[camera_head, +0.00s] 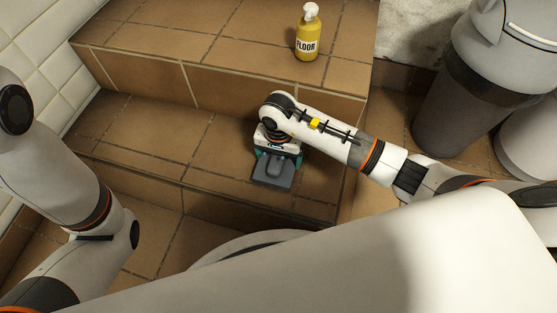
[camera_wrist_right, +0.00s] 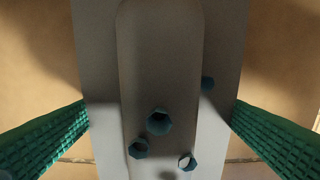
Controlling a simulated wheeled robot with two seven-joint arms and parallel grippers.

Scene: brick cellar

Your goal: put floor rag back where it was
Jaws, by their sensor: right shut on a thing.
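My right gripper (camera_head: 276,157) points down over the tiled step in the head view. It is shut on a grey piece (camera_head: 272,178) with a raised middle, at or just above the step. In the right wrist view the green ribbed fingers stand on either side of the grey piece (camera_wrist_right: 222,60), which has several dark teal bits on it. I cannot tell for sure that the grey piece is the floor rag; no other rag shows. My left gripper is out of view; only part of that arm shows.
A yellow bottle (camera_head: 307,35) labelled FLOOR, with a white top, stands on the upper step (camera_head: 220,30). The lower step (camera_head: 150,130) is clear to the left. A white tiled wall (camera_head: 40,45) bounds the left; a large grey container (camera_head: 480,85) stands at right.

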